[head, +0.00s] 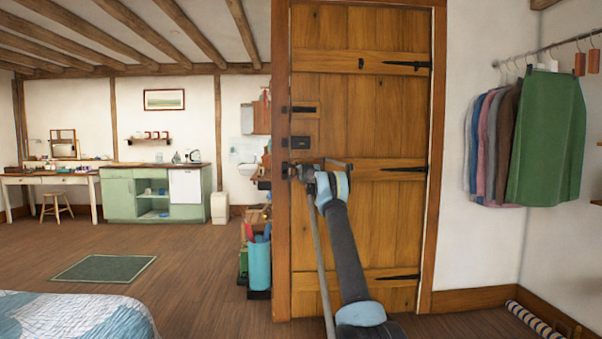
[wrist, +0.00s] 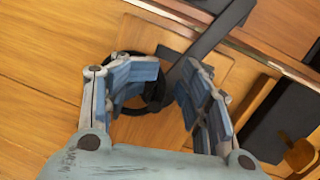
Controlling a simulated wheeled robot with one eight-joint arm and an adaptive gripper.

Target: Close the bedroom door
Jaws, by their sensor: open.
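The wooden plank bedroom door (head: 350,120) stands in its frame in the head view, with black strap hinges on its right side. It looks shut or nearly so; I cannot tell whether it is flush. My gripper (head: 297,171) is at the door's left edge, at latch height, and partly hides the hardware there. In the wrist view my gripper (wrist: 171,78) is open, with its two fingers on either side of a black ring handle (wrist: 156,97). A black latch bar (wrist: 215,38) runs from near the ring towards the door's edge. Contact with the ring is unclear.
A black lock box (wrist: 282,115) sits beside the ring. Clothes (head: 545,140) hang on a rail at right; a striped roll (head: 535,322) lies below. A bed (head: 75,318) is at lower left.

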